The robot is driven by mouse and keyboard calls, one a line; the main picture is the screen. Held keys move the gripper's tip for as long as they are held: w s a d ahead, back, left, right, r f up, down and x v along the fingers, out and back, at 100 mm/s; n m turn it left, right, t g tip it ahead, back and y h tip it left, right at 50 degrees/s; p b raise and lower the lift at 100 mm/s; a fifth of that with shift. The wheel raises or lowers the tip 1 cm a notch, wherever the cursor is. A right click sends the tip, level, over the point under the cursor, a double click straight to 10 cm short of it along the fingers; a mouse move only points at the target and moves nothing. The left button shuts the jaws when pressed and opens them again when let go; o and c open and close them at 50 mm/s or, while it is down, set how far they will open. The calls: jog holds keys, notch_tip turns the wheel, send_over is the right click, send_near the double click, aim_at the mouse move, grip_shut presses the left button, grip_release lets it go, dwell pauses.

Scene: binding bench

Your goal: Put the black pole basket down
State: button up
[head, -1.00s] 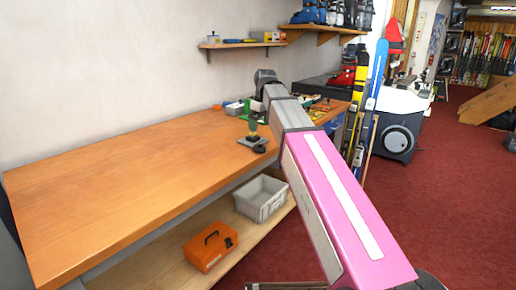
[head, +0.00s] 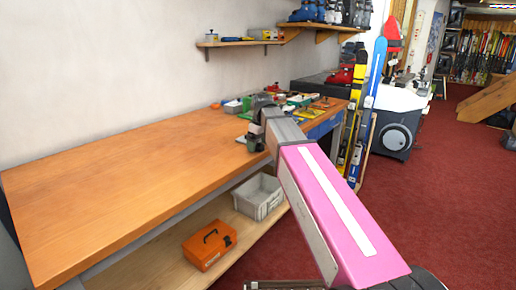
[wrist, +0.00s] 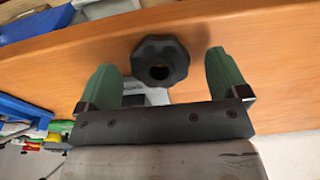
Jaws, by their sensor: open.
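The black pole basket (wrist: 159,62), a dark scalloped disc with a hole in its middle, shows in the wrist view between my two green fingertips. My gripper (wrist: 163,58) is open, with a gap on both sides of the basket. A grey part partly hidden behind the basket shows just below it. In the head view my gripper (head: 251,138) is low over the wooden bench (head: 130,165), near its front edge and right part. The basket is small there and hard to tell from the gripper, and its contact with the bench is unclear.
Small bins and tools (head: 300,100) lie on the bench's right end, beyond my gripper. The left and middle of the bench are clear. A grey crate (head: 259,197) and an orange case (head: 209,246) stand on the lower shelf. Skis (head: 369,105) stand to the right.

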jog(key=shift+f, duration=0.45)
jog(key=c, duration=1.1)
jog(key=shift+o, duration=0.2)
jog(key=shift+r, duration=0.1)
